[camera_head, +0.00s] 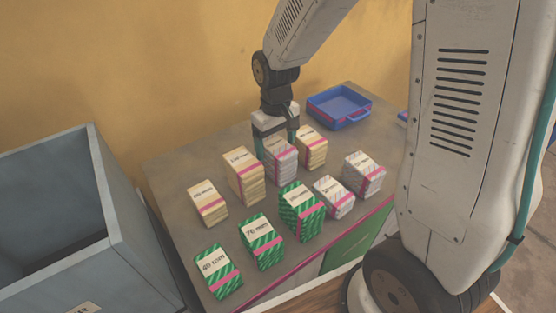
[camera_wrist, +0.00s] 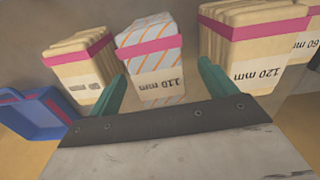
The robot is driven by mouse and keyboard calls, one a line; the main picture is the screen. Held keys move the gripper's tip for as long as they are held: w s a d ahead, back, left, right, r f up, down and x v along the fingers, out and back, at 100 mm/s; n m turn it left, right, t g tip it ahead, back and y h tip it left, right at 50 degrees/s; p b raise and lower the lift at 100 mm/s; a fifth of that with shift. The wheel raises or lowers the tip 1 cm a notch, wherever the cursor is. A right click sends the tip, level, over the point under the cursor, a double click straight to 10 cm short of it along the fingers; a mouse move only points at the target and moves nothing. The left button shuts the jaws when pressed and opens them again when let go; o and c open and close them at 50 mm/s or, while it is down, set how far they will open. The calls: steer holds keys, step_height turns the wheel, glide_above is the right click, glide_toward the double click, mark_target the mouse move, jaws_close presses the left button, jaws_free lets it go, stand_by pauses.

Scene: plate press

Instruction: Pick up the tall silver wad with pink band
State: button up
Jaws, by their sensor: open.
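The tall silver wad (camera_head: 279,163) with a pink band stands upright in the back row on the table, between two tan wads. My gripper (camera_head: 276,140) is open above and at this wad, pointing down. In the wrist view my gripper's teal fingers (camera_wrist: 162,70) show one on each side of the wad's labelled end, with gaps visible. Contact cannot be made out. The head view hides part of the wad's top behind the fingers.
Tan wads (camera_head: 243,175) and (camera_head: 311,149) stand close on either side. Two lower silver wads (camera_head: 333,197) and (camera_head: 363,174) and green wads (camera_head: 301,212) stand nearer. A blue tray (camera_head: 366,113) lies behind. A grey bin (camera_head: 112,215) is at left.

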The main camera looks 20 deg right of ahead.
steer(key=f, duration=0.4)
steer(key=shift+s+d+f, duration=0.1)
steer(key=shift+d, duration=0.1)
steer(key=c, duration=1.1)
steer(key=shift+c, duration=0.2)
step_height(320, 180, up, 10)
steer(key=shift+r, duration=0.1)
